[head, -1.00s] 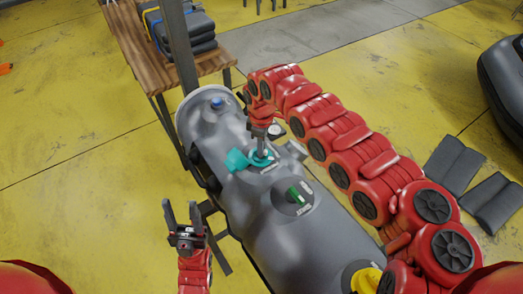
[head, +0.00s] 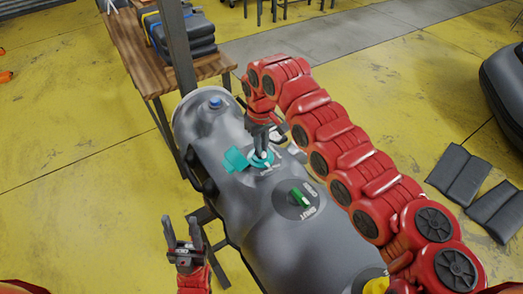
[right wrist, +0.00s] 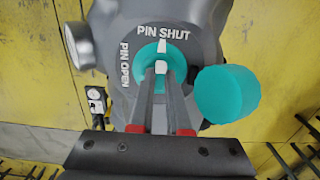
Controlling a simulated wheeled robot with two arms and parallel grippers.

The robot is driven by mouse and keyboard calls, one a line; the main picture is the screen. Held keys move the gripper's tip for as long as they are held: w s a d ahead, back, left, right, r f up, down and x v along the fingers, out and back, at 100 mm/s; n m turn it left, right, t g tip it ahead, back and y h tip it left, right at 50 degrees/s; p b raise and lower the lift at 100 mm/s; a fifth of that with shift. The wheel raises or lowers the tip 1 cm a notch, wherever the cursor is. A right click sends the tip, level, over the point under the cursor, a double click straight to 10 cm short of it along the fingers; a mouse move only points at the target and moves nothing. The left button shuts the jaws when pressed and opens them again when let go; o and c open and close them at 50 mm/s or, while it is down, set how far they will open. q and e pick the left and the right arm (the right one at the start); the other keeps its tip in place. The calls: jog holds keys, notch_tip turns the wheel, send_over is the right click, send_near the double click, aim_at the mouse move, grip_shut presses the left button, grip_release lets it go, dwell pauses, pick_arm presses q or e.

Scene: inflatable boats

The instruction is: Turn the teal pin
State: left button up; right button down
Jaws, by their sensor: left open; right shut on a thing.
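The teal pin (head: 263,159) sits on top of a grey tank (head: 270,235). In the right wrist view the pin (right wrist: 175,60) is a teal disc with a white mark pointing up at the words PIN SHUT; PIN OPEN is to its left. My right gripper (head: 262,150) reaches down and is shut on the pin; its fingertips (right wrist: 161,76) hide part of the pin's middle. A teal cap (right wrist: 227,93) stands beside the pin; it also shows in the head view (head: 235,160). My left gripper (head: 183,226) is open and empty, left of the tank.
A green knob (head: 301,198) and a yellow part (head: 375,286) are on the tank nearer me. A round gauge (right wrist: 80,45) is by the pin. A wooden table (head: 135,55) with grey folded items stands behind. Dark pads (head: 458,173) lie on the yellow floor to the right.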

jog(key=shift+w, duration=0.1)
jog(key=shift+r, duration=0.1)
dwell(0.3)
jog(key=c, duration=0.9)
grip_release()
jog(key=shift+r, duration=0.35)
notch_tip(320, 180, up, 8)
jog(key=shift+f+b, duration=0.2)
jog(key=shift+b, duration=0.6)
notch_tip(320, 180, up, 9)
jog(key=p, duration=0.6)
jog(key=shift+p, duration=0.4)
jog(key=shift+f, duration=0.1)
